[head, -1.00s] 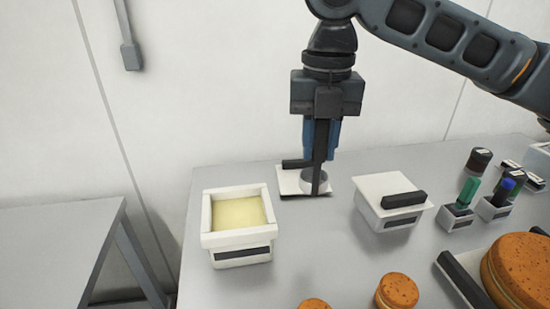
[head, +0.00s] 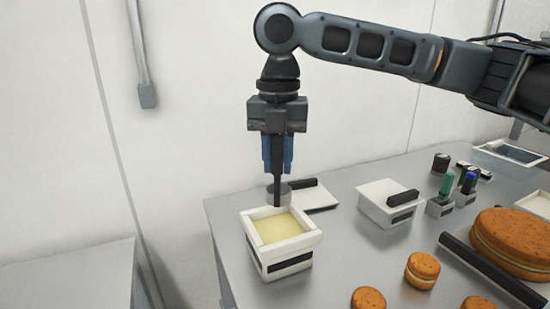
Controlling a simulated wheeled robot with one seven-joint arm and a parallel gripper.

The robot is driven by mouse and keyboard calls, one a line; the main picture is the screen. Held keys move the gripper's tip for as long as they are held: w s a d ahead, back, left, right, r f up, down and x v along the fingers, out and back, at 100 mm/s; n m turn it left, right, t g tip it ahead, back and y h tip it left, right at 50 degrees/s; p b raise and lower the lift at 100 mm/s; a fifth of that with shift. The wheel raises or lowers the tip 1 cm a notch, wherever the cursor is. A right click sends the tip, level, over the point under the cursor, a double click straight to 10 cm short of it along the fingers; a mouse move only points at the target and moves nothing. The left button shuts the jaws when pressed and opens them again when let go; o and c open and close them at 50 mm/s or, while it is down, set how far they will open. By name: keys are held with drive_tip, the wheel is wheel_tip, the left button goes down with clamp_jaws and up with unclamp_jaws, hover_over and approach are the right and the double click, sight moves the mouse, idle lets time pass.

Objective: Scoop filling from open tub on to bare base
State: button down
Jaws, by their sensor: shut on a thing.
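The open tub (head: 314,240) is a white box with a dark label, full of pale yellow filling (head: 278,228). My gripper (head: 278,165) is shut on the dark upright handle of a scoop with a grey cup (head: 271,189). The cup shows at the tub's back rim, apart from the filling surface; its exact height over the rim is hard to tell. Small orange-brown rounds lie at the front: one (head: 422,270) shows a pale middle layer, while another (head: 368,299) is cut by the frame edge. I cannot tell which is the bare base.
A white lid (head: 322,200) with a dark handle lies behind the open tub. A closed white tub (head: 378,207) stands to the right. Beyond it are small holders with a green item (head: 447,185) and a blue one (head: 469,182). A large layered round (head: 510,240) sits at right, beside a dark bar (head: 490,268).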

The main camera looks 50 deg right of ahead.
sight(278, 205)
drive_tip(key=shift+d+f+b, duration=0.1)
drive_tip(key=shift+f+b, duration=1.55)
drive_tip(key=shift+f, duration=0.2)
drive_tip(key=shift+f+b, duration=1.2)
drive_tip(key=shift+f, duration=2.2)
drive_tip(key=shift+r, duration=0.15)
drive_tip(key=shift+r+p, duration=3.85)
drive_tip(key=shift+r, duration=0.35)
